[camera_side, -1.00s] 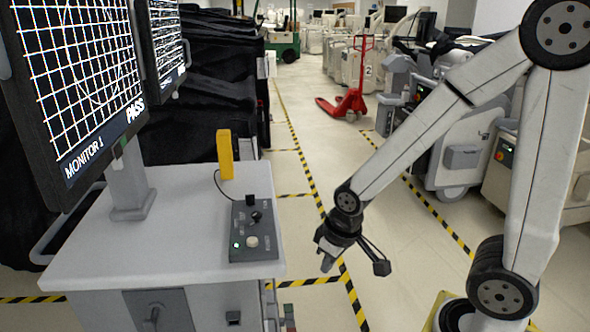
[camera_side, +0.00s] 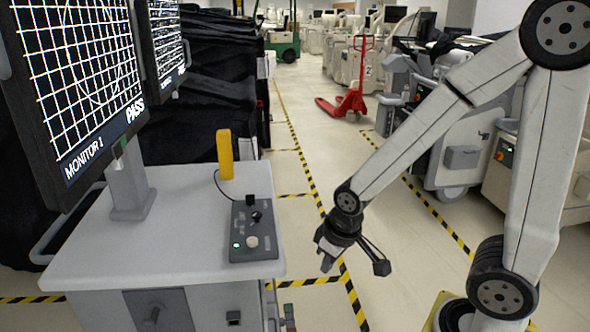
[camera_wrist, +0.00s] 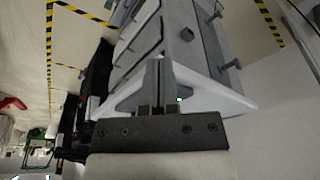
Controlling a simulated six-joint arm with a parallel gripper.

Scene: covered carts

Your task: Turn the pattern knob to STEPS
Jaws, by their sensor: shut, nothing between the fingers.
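A dark grey control box (camera_side: 240,225) lies near the right edge of the white cart top (camera_side: 160,240). It carries a black knob (camera_side: 257,216), a small black part at its far end, a pale round button (camera_side: 252,242) and a lit green light (camera_side: 237,245). The lettering beside the knob is too small to read, so its setting cannot be told. My gripper (camera_side: 326,264) is shut and empty, to the right of the cart and apart from the box. In the wrist view its fingers (camera_wrist: 158,85) are together in front of the cart.
Monitor 1 (camera_side: 85,90) shows a grid, a curve and PASS. A second monitor (camera_side: 166,45) stands behind it. A yellow block (camera_side: 225,154) stands behind the box, near a dark cable. Open floor lies between the cart and my arm; a red pallet jack (camera_side: 352,95) stands farther back.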

